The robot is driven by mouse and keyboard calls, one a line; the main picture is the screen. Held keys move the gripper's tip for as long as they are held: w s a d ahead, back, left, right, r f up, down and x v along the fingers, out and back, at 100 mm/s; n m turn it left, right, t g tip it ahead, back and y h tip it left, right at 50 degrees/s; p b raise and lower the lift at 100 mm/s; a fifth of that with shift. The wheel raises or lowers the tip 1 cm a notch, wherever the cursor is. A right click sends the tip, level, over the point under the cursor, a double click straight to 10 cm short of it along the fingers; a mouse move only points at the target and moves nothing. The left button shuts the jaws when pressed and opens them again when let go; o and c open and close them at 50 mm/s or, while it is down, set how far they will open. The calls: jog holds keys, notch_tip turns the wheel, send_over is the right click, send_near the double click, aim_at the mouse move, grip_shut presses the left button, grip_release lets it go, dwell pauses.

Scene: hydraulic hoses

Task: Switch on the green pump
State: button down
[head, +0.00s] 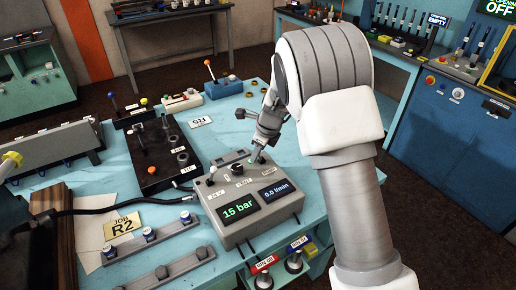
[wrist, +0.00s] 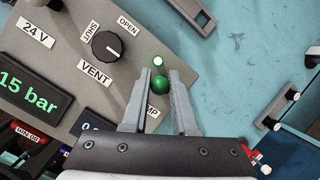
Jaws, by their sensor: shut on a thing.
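The grey control box (head: 222,226) stands on the blue table; its displays read "15 bar" and "0.0 l/min". In the wrist view, the green ball knob (wrist: 160,85) of the pump switch sits between my fingers, beside a partly covered label (wrist: 152,112) ending in "MP". My gripper (wrist: 160,75) is shut on this knob; it also shows in the head view (head: 258,158) at the box's far right corner. A small green part with a pale top (wrist: 158,62) is just beyond the knob. My fingers hide part of the panel around the switch.
A black vent dial (wrist: 106,45) marked "SHUT" and "OPEN" is left of my fingers. A black manifold (head: 160,150) with levers stands behind the box, and a black hose (head: 110,207) runs to its left. Hose couplings (head: 293,262) hang at the front edge.

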dwell(0.3)
jog(key=c, duration=0.7)
grip_release()
jog(key=v, duration=1.7)
jog(key=shift+s+r, duration=0.15)
jog(key=shift+s, duration=0.1)
jog(key=shift+a, duration=0.1)
